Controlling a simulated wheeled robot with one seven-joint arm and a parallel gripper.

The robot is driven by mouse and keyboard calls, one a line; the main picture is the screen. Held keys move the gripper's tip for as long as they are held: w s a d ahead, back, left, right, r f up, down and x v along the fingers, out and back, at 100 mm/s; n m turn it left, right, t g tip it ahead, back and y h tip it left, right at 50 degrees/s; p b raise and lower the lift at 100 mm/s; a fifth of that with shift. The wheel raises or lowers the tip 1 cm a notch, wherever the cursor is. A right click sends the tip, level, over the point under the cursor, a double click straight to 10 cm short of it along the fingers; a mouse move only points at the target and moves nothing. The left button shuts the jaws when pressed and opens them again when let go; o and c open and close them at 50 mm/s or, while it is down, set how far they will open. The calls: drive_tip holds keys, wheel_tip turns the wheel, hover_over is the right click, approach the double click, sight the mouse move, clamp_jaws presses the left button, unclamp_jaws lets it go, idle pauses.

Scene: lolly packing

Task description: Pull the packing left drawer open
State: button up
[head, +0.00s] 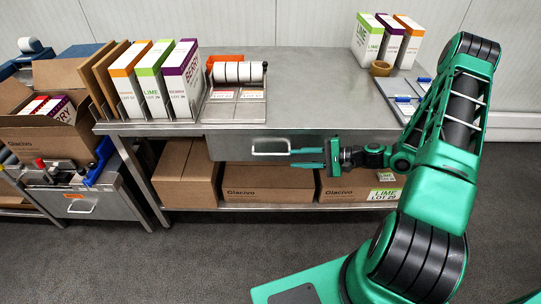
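A grey metal drawer front (230,146) sits under the top of the steel packing table (310,112). My green gripper (294,158) is just right of the handle, fingers pointing left, one above the other. A gap shows between the fingers and nothing is in it. The fingertips look apart from the handle; the exact depth between them is hard to tell. The drawer looks shut. My arm hides part of the table's right side.
Cardboard boxes (252,184) fill the shelf below. Upright lime and berry cartons (154,88) and a tape or label roller (238,72) stand on the table. A side station with another handled drawer (84,206) is at left. The floor in front (200,255) is clear.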

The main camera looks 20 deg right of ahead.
sight(278, 155)
drive_tip(key=shift+m+t, duration=0.6)
drive_tip(key=shift+m, duration=0.1)
drive_tip(key=x, duration=0.7)
drive_tip(key=w+x, duration=0.1)
drive_tip(key=x, duration=0.3)
drive_tip(key=shift+d, duration=0.35)
clamp_jaws()
